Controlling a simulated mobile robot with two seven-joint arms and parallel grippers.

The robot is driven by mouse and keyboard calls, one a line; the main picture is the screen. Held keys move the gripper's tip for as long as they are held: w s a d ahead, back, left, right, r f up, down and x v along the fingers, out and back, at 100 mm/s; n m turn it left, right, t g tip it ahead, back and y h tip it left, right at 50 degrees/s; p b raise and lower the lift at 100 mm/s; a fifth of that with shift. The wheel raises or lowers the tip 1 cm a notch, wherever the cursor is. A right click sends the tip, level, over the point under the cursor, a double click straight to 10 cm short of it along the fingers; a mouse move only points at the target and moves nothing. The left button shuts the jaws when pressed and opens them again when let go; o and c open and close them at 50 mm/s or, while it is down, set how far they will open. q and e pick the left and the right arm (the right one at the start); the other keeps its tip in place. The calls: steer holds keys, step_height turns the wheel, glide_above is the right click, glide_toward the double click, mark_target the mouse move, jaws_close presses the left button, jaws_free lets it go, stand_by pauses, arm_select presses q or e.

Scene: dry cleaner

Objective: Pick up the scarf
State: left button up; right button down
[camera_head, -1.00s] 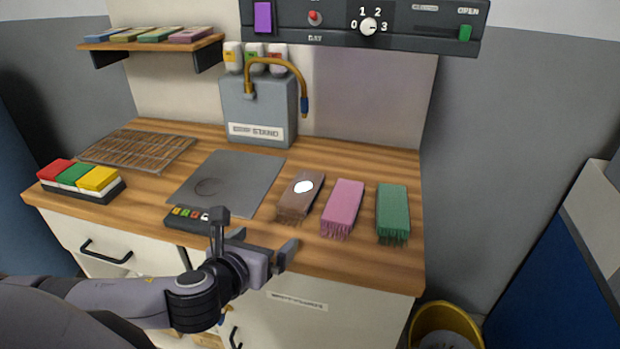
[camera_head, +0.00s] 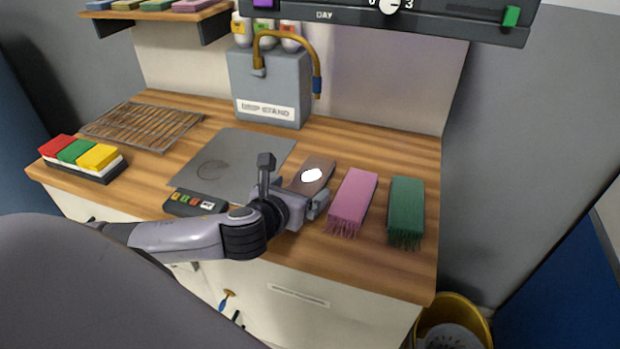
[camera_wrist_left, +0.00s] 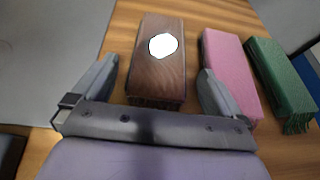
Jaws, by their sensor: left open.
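Three folded, fringed scarves lie side by side on the wooden counter. The brown scarf (camera_head: 321,166) has a white spot on top; the pink scarf (camera_head: 353,196) and the green scarf (camera_head: 406,206) lie to its right. My left gripper (camera_head: 294,187) is open and empty at the near end of the brown scarf and hides its fringe in the head view. In the left wrist view the brown scarf (camera_wrist_left: 158,75) lies ahead, between the lines of the two open fingers (camera_wrist_left: 154,85). The pink scarf (camera_wrist_left: 230,70) is just beyond the right finger. My right gripper is not in view.
A grey scale plate (camera_head: 235,160) with a button panel (camera_head: 195,203) lies left of the brown scarf. A grey stand (camera_head: 270,90) with a yellow hose is behind. A wire rack (camera_head: 140,125) and coloured blocks (camera_head: 80,155) are at left. A yellow bin (camera_head: 460,310) stands below right.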

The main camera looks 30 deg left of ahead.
arm_select(q)
steer(key=shift+x, duration=0.95)
steer(key=c, duration=1)
steer(key=shift+c, duration=0.2)
